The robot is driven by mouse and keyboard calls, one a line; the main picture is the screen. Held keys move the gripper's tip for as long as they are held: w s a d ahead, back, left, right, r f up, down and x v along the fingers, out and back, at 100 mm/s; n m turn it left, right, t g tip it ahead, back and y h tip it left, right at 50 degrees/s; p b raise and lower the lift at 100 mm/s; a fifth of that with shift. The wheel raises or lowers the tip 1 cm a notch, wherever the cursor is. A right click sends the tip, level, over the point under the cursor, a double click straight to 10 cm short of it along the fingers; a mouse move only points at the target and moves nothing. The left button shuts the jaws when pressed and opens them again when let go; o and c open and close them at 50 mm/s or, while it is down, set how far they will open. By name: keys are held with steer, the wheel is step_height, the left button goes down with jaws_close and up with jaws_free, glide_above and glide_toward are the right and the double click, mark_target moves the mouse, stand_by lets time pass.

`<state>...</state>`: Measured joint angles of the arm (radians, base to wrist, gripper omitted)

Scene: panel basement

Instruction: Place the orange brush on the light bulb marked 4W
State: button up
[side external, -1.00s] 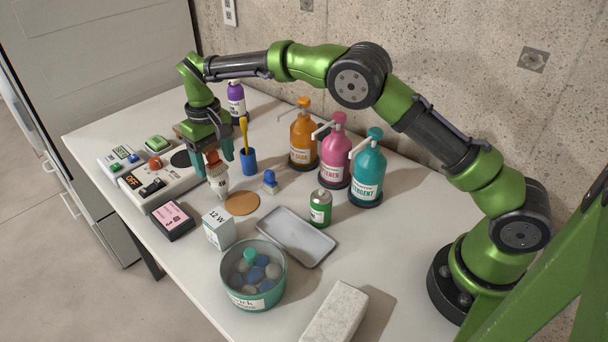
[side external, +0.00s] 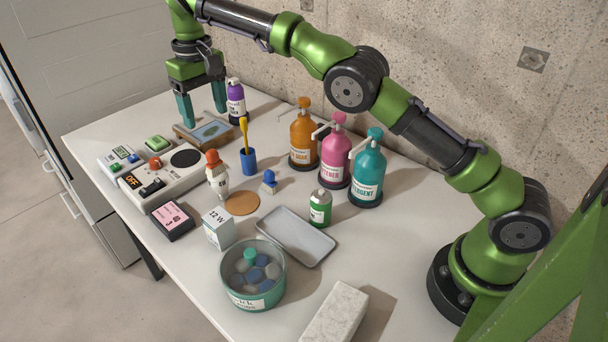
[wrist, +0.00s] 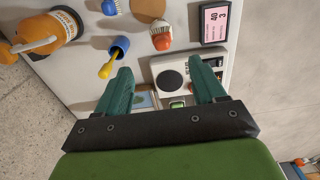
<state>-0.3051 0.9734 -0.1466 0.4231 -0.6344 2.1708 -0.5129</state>
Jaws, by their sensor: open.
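The orange brush (side external: 213,158) has an orange knob and pale bristles. I cannot read a mark on that white thing. The brush also shows from above in the wrist view (wrist: 162,41), where it hides what is under it. A white box marked 12 W (side external: 219,229) stands in front of them. My gripper (side external: 203,111) is open and empty, raised behind and apart from the brush, above a small framed picture (side external: 222,140).
The control box (side external: 160,181) is left of the brush, and a blue cup with a yellow-handled tool (side external: 249,161) is right. A blue brush (side external: 269,184), cork disc (side external: 242,203), grey tray (side external: 297,242) and pump bottles (side external: 304,139) stand nearby.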

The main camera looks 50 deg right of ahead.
steer(key=s+d+r+m+t+y, duration=0.1)
steer(key=s+d+r+t+y, duration=0.15)
steer(key=s+d+r, duration=0.8)
steer(key=s+f+m+t, duration=0.1)
steer(key=s+f, duration=0.3)
steer(key=s, duration=0.6)
steer(key=s+d+f+m+t, duration=0.1)
steer(key=s+f+m+t, duration=0.1)
steer(key=s, duration=0.9)
step_height(320, 180, down, 2)
steer(key=shift+d+f+t, duration=0.1)
steer(key=shift+d+t, duration=0.2)
steer(key=shift+t, duration=0.55)
